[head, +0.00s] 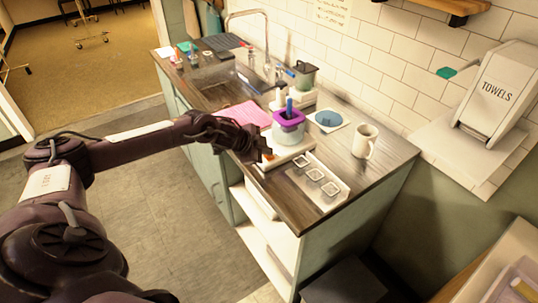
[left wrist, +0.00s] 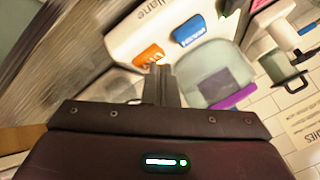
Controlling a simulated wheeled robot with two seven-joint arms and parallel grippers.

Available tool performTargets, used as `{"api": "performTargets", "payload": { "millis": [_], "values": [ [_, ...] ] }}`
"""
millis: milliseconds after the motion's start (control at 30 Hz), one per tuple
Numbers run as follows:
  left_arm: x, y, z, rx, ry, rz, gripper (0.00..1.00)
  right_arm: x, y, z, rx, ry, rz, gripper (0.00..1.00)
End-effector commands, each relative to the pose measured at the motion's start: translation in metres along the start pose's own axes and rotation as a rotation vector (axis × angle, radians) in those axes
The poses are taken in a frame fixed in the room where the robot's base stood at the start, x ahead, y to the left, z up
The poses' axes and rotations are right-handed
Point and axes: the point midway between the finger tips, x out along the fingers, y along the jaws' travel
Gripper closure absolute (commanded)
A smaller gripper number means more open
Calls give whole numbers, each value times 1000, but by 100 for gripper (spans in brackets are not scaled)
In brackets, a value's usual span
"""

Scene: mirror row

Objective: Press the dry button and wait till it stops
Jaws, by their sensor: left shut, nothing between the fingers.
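A white appliance base (head: 288,156) with a clear bowl (head: 288,133) with a purple rim stands on the counter. In the left wrist view the base (left wrist: 135,35) has an orange button (left wrist: 148,55) and a blue button (left wrist: 188,30); I cannot surely read which is the dry button. My left gripper (head: 266,153) is at the front of this base. In the left wrist view the shut, empty fingertips (left wrist: 160,70) appear just beside the orange button; I cannot tell whether they touch it. My right gripper is out of view.
The counter (head: 335,145) also holds a pink cloth (head: 247,115), a tray with several small square pieces (head: 316,180), a white mug (head: 365,141) and a dark pot (head: 304,76). A sink (head: 217,77) is behind. A towel dispenser (head: 495,90) is on the right wall.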

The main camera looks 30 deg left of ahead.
Motion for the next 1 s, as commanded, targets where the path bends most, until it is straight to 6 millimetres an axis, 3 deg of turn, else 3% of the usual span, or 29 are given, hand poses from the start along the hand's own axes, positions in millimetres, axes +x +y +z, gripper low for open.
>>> {"api": "performTargets", "payload": {
  "millis": [267, 600, 1000],
  "values": [
    [-1, 0, 0, 0, -2, 2, 100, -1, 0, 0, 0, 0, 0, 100],
    [-12, -9, -9, 0, -1, 1, 100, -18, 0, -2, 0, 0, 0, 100],
    [-14, -10, -10, 0, 0, 1, 100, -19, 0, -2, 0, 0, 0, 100]
  ]
}}
